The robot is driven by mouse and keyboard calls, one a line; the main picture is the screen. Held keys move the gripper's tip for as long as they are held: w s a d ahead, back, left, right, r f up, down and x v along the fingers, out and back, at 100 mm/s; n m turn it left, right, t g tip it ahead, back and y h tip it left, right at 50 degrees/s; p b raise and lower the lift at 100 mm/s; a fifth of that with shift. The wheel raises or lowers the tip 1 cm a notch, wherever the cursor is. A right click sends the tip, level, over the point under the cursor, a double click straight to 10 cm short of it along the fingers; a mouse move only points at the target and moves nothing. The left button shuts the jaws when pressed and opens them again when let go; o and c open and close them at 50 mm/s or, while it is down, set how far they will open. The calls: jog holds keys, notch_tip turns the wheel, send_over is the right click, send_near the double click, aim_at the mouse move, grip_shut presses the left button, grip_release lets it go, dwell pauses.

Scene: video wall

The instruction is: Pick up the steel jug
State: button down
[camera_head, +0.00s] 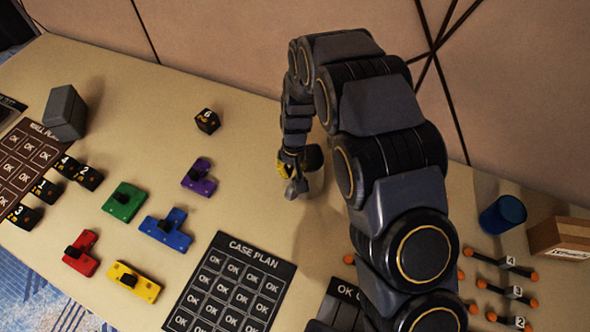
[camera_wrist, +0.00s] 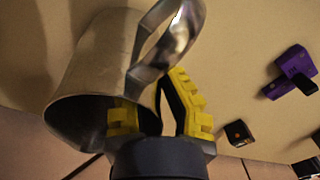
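The steel jug (camera_wrist: 95,68) is large in the wrist view, a shiny metal cylinder with its open mouth toward the lower left and its curved handle (camera_wrist: 186,38) at the upper right. My gripper (camera_wrist: 155,100) has yellow-padded fingers spread at the jug's mouth and handle side. The left finger is partly hidden by the jug wall and seems to be inside the mouth. The right finger is outside, near the handle. I cannot tell whether either finger touches. In the head view my gripper (camera_head: 290,172) points down over the table, with a small part of the jug (camera_head: 296,187) showing.
Purple (camera_head: 199,178), green (camera_head: 124,202), blue (camera_head: 166,230), red (camera_head: 81,254) and yellow (camera_head: 134,282) pieces lie left. A numbered black cube (camera_head: 207,121) and grey box (camera_head: 65,113) stand farther back. A blue cylinder (camera_head: 503,214) and cardboard box (camera_head: 562,238) are right.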

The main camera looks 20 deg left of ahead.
jog(key=shift+r, duration=0.15)
jog(key=shift+r, duration=1.2)
jog(key=s+d+r, duration=0.1)
jog(key=r, duration=0.1)
jog(key=s+d+r, duration=0.1)
jog(key=r, duration=0.1)
jog(key=s+d+r, duration=0.1)
jog(key=r, duration=0.1)
jog(key=shift+s+d+r, duration=0.1)
jog(key=shift+s+r, duration=0.1)
jog(key=shift+s, duration=0.15)
jog(key=s+d+r, duration=0.3)
jog(key=s+d, duration=0.2)
jog(key=s, duration=0.2)
jog(key=shift+d+r, duration=0.35)
jog(key=shift+r, duration=0.05)
